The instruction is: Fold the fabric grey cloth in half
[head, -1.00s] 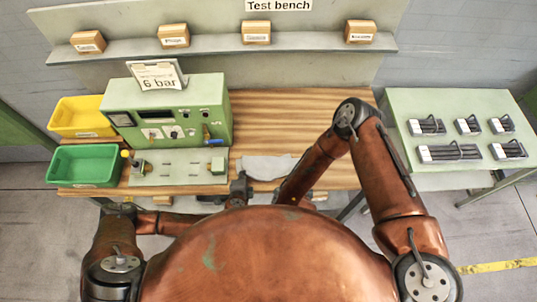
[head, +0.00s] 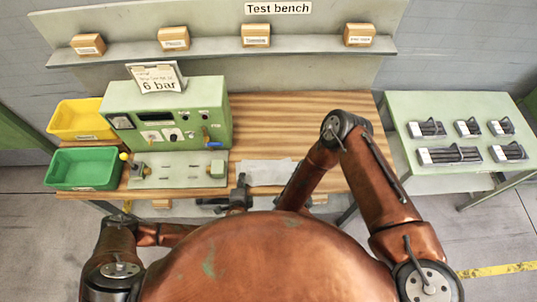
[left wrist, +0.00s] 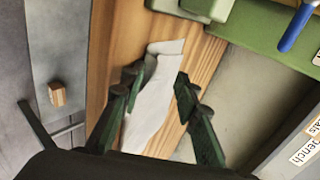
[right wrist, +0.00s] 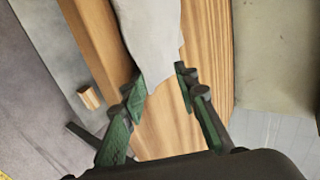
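The grey cloth (head: 266,172) lies near the front edge of the wooden bench, to the right of the green test unit. It shows as a pale strip in the left wrist view (left wrist: 152,108) and the right wrist view (right wrist: 152,35). My left gripper (head: 241,188) is at the cloth's left side in the head view. In its wrist view its fingers (left wrist: 160,86) are apart, with the cloth between them. My right gripper (right wrist: 160,88) is open over the cloth's other end, hidden in the head view. Whether any finger touches the cloth is unclear.
The green test unit (head: 165,122) with a "6 bar" sign stands left on the bench (head: 300,120). Yellow (head: 80,118) and green (head: 84,168) bins are further left. A side table (head: 450,110) holds dark parts at right. The bench behind the cloth is clear.

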